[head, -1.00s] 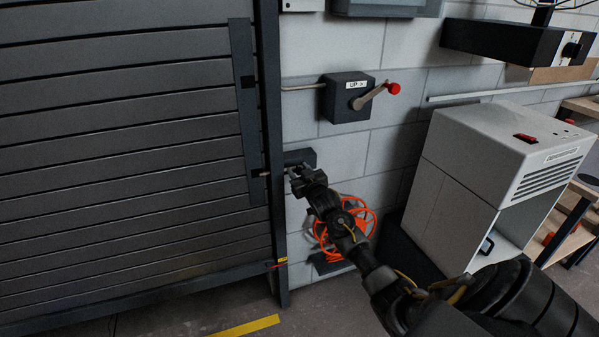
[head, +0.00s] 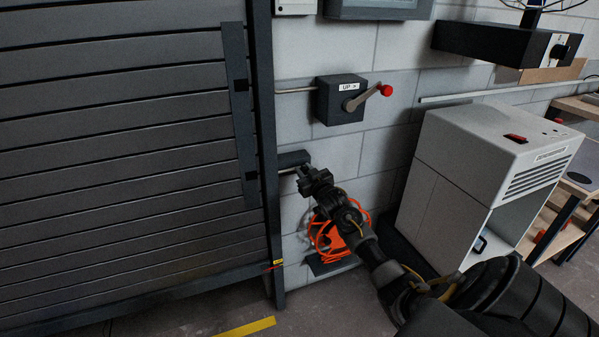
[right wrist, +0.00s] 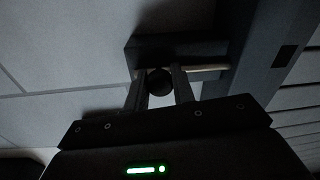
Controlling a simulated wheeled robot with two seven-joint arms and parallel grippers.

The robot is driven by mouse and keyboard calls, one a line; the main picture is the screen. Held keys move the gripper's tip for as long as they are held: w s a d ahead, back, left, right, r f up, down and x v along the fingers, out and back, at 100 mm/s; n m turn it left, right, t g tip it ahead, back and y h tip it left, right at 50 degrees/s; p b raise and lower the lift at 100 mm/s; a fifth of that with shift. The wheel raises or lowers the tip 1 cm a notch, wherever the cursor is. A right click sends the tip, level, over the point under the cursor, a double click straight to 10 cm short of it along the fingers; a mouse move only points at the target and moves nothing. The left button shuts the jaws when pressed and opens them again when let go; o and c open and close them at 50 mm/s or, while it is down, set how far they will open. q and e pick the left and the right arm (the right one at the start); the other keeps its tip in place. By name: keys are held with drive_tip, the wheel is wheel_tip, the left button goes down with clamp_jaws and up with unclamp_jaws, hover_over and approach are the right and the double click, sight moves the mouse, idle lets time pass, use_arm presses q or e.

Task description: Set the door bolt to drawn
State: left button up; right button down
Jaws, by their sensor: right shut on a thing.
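The door bolt's dark housing (head: 294,158) is on the block wall just right of the door frame, below the crank box. Its pale rod (head: 288,171) shows between the frame and my right gripper (head: 304,174). In the right wrist view, my right gripper (right wrist: 160,88) is shut on the bolt's dark round knob (right wrist: 160,82), one finger on each side. The rod (right wrist: 208,74) runs right from there to the frame's edge. No rod shows at the dark slot (head: 251,176) in the shutter's edge strip. My left gripper is out of view.
The slatted grey shutter (head: 120,130) fills the left. A crank box (head: 342,99) with a red-knobbed handle is above the bolt. Orange cable (head: 335,238) hangs below, behind my arm. A white cabinet (head: 465,180) stands to the right.

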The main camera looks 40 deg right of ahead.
drive_tip(key=shift+s+d, duration=0.1)
drive_tip(key=shift+d, duration=0.1)
drive_tip(key=c, duration=1.2)
unclamp_jaws()
drive_tip(key=shift+d, duration=0.15)
drive_tip(key=shift+s+a, duration=0.1)
drive_tip(key=shift+a, duration=0.15)
drive_tip(key=v, duration=1)
drive_tip(key=shift+s, duration=0.3)
